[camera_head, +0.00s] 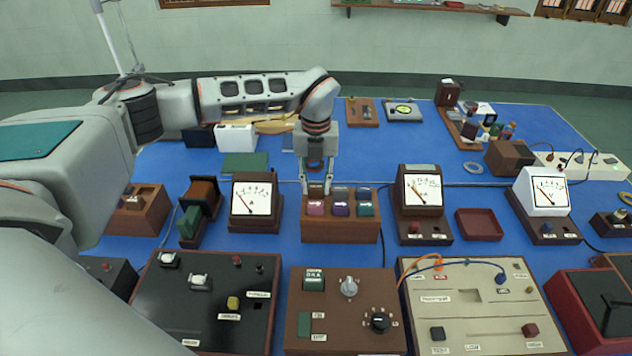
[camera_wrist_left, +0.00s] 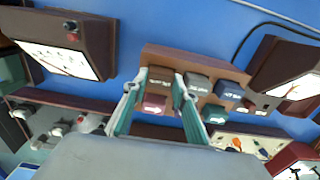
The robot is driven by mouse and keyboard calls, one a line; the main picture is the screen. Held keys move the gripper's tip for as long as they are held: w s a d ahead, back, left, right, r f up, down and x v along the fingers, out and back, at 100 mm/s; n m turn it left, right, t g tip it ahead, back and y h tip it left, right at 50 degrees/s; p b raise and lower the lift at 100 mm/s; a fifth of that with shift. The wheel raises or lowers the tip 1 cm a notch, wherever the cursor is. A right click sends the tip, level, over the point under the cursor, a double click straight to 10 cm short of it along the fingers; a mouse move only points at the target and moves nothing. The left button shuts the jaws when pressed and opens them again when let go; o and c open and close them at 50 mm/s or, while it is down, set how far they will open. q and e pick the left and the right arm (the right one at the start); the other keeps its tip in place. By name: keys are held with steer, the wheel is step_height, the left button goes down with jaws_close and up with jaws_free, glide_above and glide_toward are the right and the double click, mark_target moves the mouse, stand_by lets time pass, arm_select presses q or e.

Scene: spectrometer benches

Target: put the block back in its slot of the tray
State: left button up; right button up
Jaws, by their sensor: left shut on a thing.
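The brown tray (camera_head: 340,232) stands mid-table, and it also shows in the wrist view (camera_wrist_left: 239,74). It carries small labelled blocks in two rows. The front row has a pink block (camera_head: 315,208), a purple block (camera_head: 341,210) and a green block (camera_head: 364,210). My left gripper (camera_head: 316,189) points down at the tray's back left corner. In the wrist view its fingers (camera_wrist_left: 162,78) are shut on a brown block (camera_wrist_left: 160,75), behind the pink block. I cannot tell whether this block is fully seated or slightly raised. My right gripper is not in view.
Meters stand close on both sides, one left (camera_head: 254,198) and one right (camera_head: 423,189). A control box (camera_head: 345,300) is in front. A shallow red tray (camera_head: 479,224) lies to the right. Blue table is bare behind the brown tray.

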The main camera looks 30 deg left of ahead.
arm_select(q)
steer(key=o, duration=1.2)
steer(key=shift+o, duration=0.2)
step_height(320, 180, up, 12)
steer(key=shift+f, duration=0.1)
